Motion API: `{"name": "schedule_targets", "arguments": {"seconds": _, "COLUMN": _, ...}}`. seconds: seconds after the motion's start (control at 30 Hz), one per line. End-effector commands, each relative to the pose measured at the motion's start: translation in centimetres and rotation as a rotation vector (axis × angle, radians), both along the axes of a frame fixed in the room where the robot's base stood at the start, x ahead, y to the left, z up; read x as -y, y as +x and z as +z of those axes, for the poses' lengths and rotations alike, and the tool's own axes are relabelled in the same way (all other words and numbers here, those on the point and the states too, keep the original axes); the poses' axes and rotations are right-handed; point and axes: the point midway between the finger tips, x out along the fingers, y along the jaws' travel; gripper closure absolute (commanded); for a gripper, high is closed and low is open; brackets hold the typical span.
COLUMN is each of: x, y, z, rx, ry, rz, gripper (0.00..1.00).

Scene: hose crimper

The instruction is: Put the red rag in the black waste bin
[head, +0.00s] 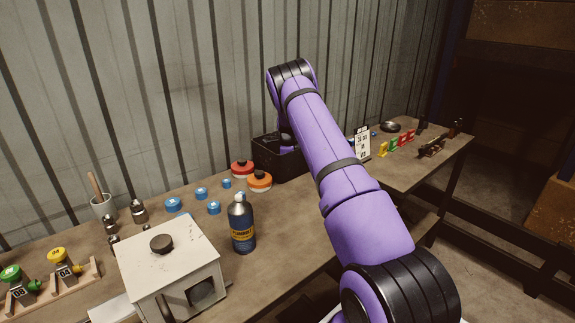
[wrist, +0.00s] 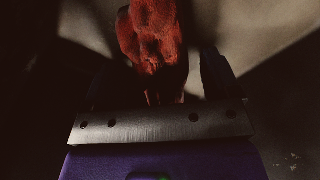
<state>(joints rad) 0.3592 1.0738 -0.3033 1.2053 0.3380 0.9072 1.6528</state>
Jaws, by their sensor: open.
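The red rag (wrist: 153,32) shows in the wrist view at the top middle, crumpled, ahead of my gripper and between the lines of its two dark fingers. My gripper (wrist: 160,72) is open, with a finger on each side. I cannot tell whether the rag touches either finger. In the head view a black open-topped box, which looks like the black waste bin (head: 286,164), stands on the bench by the wall. My arm's end bends down at it, and my gripper and the rag are hidden there. Dark shadow in the wrist view hides what lies around the rag.
Red and orange discs (head: 260,181) lie just left of the bin. A dark blue bottle (head: 241,226) and a pale box-shaped machine (head: 172,262) stand nearer. A white sign (head: 363,144) stands right of my arm. The corrugated wall (head: 130,90) is close behind.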

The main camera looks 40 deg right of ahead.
Motion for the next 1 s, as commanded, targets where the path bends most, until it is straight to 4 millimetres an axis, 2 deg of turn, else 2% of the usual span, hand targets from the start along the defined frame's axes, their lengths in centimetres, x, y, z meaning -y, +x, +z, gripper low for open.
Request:
{"name": "schedule_targets", "arguments": {"seconds": 0.17, "x": 0.0, "y": 0.1, "z": 2.5, "rx": 0.003, "ry": -0.001, "rz": 0.000, "gripper": 0.18}}
{"name": "schedule_targets", "arguments": {"seconds": 0.5, "x": 0.0, "y": 0.0, "z": 9.1, "rx": 0.003, "ry": -0.001, "rz": 0.001, "gripper": 0.18}}
{"name": "schedule_targets", "arguments": {"seconds": 0.77, "x": -0.1, "y": 0.0, "z": 11.7, "rx": 0.001, "ry": -0.001, "rz": 0.001, "gripper": 0.18}}
{"name": "schedule_targets", "arguments": {"seconds": 0.87, "x": -0.5, "y": -0.1, "z": 12.9, "rx": 0.008, "ry": 0.000, "rz": 0.020, "gripper": 0.18}}
{"name": "schedule_targets", "arguments": {"seconds": 1.0, "x": -2.5, "y": -0.8, "z": 16.6, "rx": 0.035, "ry": 0.002, "rz": 0.111, "gripper": 0.18}}
